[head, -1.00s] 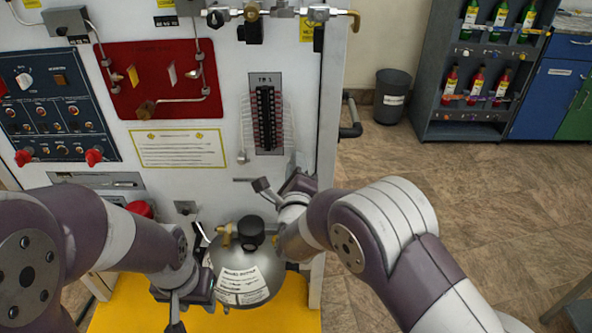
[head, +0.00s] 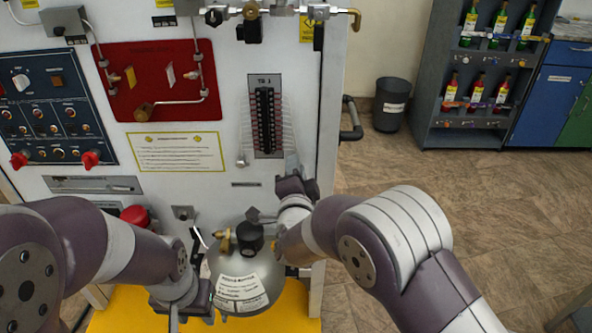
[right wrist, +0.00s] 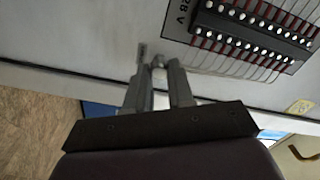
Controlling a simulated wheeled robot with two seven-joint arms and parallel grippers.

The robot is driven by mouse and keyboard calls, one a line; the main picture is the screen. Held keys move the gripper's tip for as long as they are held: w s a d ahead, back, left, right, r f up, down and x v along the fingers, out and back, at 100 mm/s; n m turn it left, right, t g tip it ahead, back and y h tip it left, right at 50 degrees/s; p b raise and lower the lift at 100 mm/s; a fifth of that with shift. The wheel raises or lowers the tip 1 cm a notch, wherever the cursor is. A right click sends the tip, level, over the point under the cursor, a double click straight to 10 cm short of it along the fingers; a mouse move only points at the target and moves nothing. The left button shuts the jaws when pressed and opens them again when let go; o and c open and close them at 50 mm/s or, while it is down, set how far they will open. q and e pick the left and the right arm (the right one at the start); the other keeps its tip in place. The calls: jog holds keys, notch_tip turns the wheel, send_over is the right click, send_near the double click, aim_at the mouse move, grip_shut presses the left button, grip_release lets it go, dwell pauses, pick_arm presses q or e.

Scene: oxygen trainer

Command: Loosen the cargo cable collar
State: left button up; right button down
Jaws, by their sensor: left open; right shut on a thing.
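My right gripper (right wrist: 158,68) is shut on a small light grey piece (right wrist: 158,60), seemingly the cable collar, just below the terminal strip. The fingers cover most of it, so its shape and tightness cannot be told. In the head view my right gripper (head: 292,164) points at the white panel, low and to the right of the black terminal strip (head: 265,120) marked TB 1, which also shows in the right wrist view (right wrist: 262,30). My left gripper (head: 190,314) is open, low beside the grey round bottle, away from the collar.
The grey bottle (head: 243,284) with a black knob and brass fitting stands on a yellow base (head: 130,312), close under my right wrist.

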jog(key=n+p, duration=0.2)
jog(key=n, duration=0.7)
jog(key=shift+n, duration=0.4)
dwell(0.4)
jog(key=c, duration=1)
grip_release()
jog(key=s, duration=1.2)
jog(key=shift+s, duration=0.35)
